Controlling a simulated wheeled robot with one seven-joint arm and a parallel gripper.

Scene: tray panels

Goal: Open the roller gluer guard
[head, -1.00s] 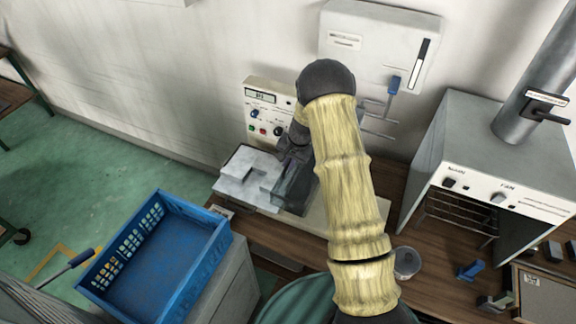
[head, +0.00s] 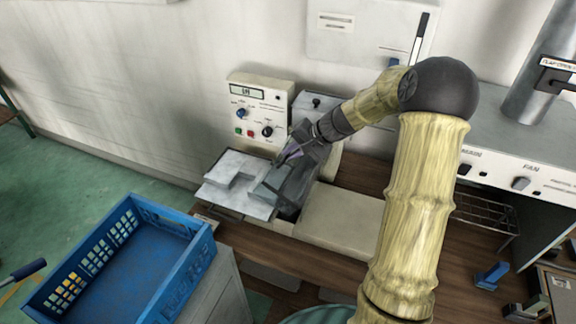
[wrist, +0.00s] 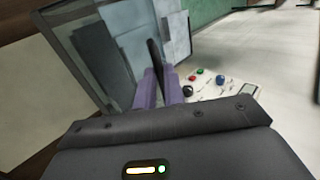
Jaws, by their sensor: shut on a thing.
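The roller gluer is a cream machine with a control panel (head: 258,108) at the back, against the wall. Its guard (head: 268,190), a see-through grey panel, stands tilted over the right part of the pale bed (head: 225,190). In the wrist view the guard (wrist: 88,55) is a clear sheet in a dark frame. My gripper (head: 284,158) reaches in from the right at the guard's upper edge. In the wrist view its purple fingers (wrist: 160,80) are closed on a thin black handle (wrist: 154,52) beside the guard. The rollers are hidden.
A blue crate (head: 205,250) stands at the front left. A grey fume hood (head: 500,175) with a duct is at the right. A blue clamp-like object (head: 491,275) lies on the wooden bench (head: 420,250). A white box hangs on the wall above.

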